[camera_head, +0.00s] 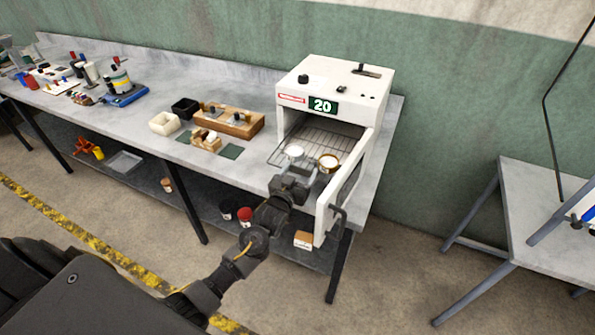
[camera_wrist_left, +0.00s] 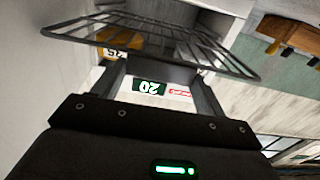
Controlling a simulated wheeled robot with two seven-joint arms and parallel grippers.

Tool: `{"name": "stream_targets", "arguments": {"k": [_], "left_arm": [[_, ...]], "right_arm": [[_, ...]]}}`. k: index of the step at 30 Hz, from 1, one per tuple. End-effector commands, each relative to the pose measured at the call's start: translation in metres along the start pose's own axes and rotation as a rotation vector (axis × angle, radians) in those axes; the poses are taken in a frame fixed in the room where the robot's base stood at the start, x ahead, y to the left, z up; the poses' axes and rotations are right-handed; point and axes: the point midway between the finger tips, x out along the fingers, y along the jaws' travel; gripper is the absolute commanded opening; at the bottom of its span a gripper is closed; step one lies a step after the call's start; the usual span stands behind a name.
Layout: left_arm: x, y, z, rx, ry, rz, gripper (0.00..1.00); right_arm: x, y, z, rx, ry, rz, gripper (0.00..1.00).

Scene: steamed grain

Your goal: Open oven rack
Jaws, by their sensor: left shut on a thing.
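The white oven (camera_head: 336,84) stands at the right end of the long table with its display reading 20. Its door (camera_head: 346,192) is swung open toward the front right. The wire oven rack (camera_head: 310,140) extends out of the opening. A white round dish (camera_head: 294,153) and a brown-rimmed round dish (camera_head: 328,162) are at its front part. My left gripper (camera_head: 291,178) is at the rack's front edge, shut on it. The rack (camera_wrist_left: 190,45) crosses the left wrist view beyond the fingers (camera_wrist_left: 160,75); the exact contact is hard to see. My right gripper is not in view.
A lower shelf holds small jars (camera_head: 245,214). The open door stands close to the right of my left gripper.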

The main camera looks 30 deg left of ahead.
Motion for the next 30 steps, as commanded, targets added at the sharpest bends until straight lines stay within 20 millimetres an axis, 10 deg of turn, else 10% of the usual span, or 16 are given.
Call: {"name": "stream_targets", "arguments": {"k": [2,3,8,19,30], "left_arm": [[-0.001,0.001,0.001,-0.001,-0.001,0.002,0.32],[-0.001,0.001,0.001,-0.001,-0.001,0.002,0.75],[-0.001,-0.001,0.001,-0.001,-0.001,0.000,0.95],[-0.008,-0.001,0.002,0.000,0.000,0.000,0.95],[-0.077,-0.001,0.004,0.000,-0.001,0.000,0.95]], "right_arm": [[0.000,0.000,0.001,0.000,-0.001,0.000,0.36],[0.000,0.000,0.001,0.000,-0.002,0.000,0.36],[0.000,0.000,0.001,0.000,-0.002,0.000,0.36],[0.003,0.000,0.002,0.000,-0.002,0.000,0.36],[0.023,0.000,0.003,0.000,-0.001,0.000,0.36]]}}
